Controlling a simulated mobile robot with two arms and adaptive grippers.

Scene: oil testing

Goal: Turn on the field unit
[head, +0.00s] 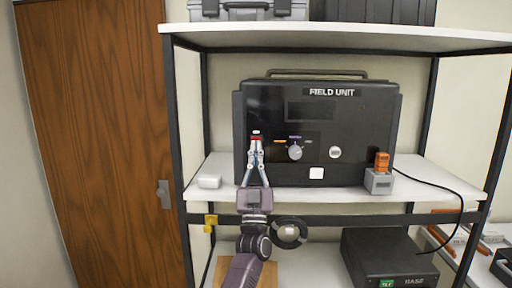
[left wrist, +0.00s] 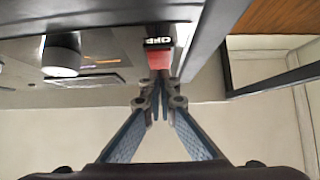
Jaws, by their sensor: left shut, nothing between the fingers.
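The field unit (head: 360,112) is a black box labelled "FIELD UNIT" on the middle shelf, with a dark, blank display (head: 311,110). A small red switch (head: 256,132) is on the left of its front panel. In the left wrist view the red switch (left wrist: 158,60) has a black part with white lettering, seen upside down. My left gripper (head: 256,142) is shut and empty, its fingertips just below the switch in the head view. In the left wrist view the fingertips (left wrist: 161,84) are right at the red part; I cannot tell whether they touch. My right gripper is not in view.
A knob (head: 295,152) sits right of the switch. A grey block with an orange top (head: 381,162) stands by the unit's right corner. A black base box (head: 390,260) is below. A wooden door (head: 98,130) is at left.

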